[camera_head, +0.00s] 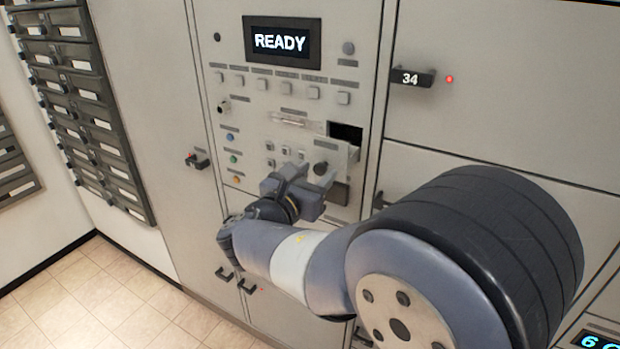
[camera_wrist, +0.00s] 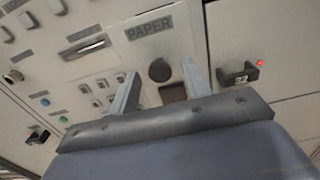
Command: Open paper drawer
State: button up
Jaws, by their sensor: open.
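The paper drawer (camera_head: 340,153) is in the grey machine panel, and a dark opening shows above its front, so it stands partly out. Its round dark knob (camera_head: 320,168) is on the front. In the wrist view the label PAPER sits above the knob (camera_wrist: 160,70) on the drawer front (camera_wrist: 150,45). My gripper (camera_head: 312,190) is at the panel just below the knob in the head view. In the wrist view my gripper (camera_wrist: 160,76) is open, with the knob showing between its fingertips. I see no finger closed on the knob.
A READY screen (camera_head: 282,42) and several buttons are on the panel around the drawer. A locker handle marked 34 (camera_head: 412,78) sticks out at right. Dark mail slots (camera_head: 85,95) hang at left. Tiled floor (camera_head: 95,290) is clear at lower left.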

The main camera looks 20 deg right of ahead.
jog(key=b+v, duration=0.1)
jog(key=v, duration=0.9)
jog(key=shift+s+a, duration=0.3)
jog(key=shift+w+d, duration=0.1)
jog(key=p+x, duration=0.1)
jog(key=x, duration=0.9)
jog(key=shift+w+d, duration=0.4)
jog(key=shift+d, duration=0.1)
jog(key=shift+f, duration=0.1)
